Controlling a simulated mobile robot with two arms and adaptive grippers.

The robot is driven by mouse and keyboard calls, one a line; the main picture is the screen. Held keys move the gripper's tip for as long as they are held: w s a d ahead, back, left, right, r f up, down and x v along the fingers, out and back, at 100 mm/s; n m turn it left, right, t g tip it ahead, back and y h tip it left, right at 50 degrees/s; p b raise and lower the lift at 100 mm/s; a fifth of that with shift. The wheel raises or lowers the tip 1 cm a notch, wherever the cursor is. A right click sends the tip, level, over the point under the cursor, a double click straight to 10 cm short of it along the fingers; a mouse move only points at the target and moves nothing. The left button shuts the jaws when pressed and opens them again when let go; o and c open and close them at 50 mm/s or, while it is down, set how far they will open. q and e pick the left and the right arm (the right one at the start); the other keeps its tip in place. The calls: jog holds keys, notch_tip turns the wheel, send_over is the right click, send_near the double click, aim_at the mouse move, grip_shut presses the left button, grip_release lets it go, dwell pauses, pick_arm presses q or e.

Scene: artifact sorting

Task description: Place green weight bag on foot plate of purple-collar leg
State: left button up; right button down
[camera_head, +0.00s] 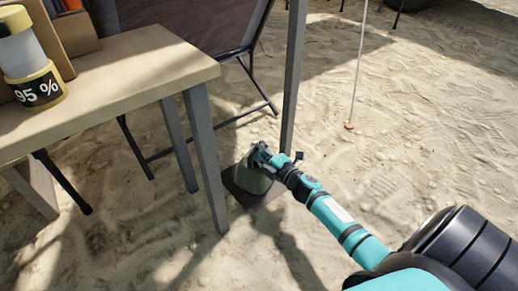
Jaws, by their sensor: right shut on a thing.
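The green weight bag (250,181) is at my right gripper (263,160), which is shut on it. The bag is over or on a dark square foot plate (268,192) at the base of a grey canopy leg (292,85). I cannot tell whether the bag's underside touches the plate. No purple collar shows on the visible part of this leg; its top is cut off by the picture edge. My right arm reaches in from the lower right. My left gripper is not in view.
A wooden table (130,82) with grey legs stands close left of the plate. On it are a yellow-capped bottle marked 95 % (34,75) and a box. A folding chair (190,25) is behind. A thin line runs to a peg (349,126). Sand at right is open.

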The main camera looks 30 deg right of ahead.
jog(key=shift+w+r, duration=0.15)
jog(key=shift+r, duration=0.35)
jog(key=shift+f, duration=0.2)
jog(key=c, duration=1.3)
grip_release()
jog(key=shift+f, duration=0.25)
jog(key=shift+r, duration=0.25)
jog(key=s+p, duration=0.2)
jog(key=s, duration=0.2)
jog(key=s+p, duration=0.1)
jog(key=s, duration=0.3)
jog(key=s+d+p, duration=0.1)
jog(key=s+p, duration=0.1)
jog(key=s, duration=0.2)
jog(key=shift+s+r+p, duration=0.15)
jog(key=shift+r+p, duration=0.05)
jog(key=shift+p, duration=0.15)
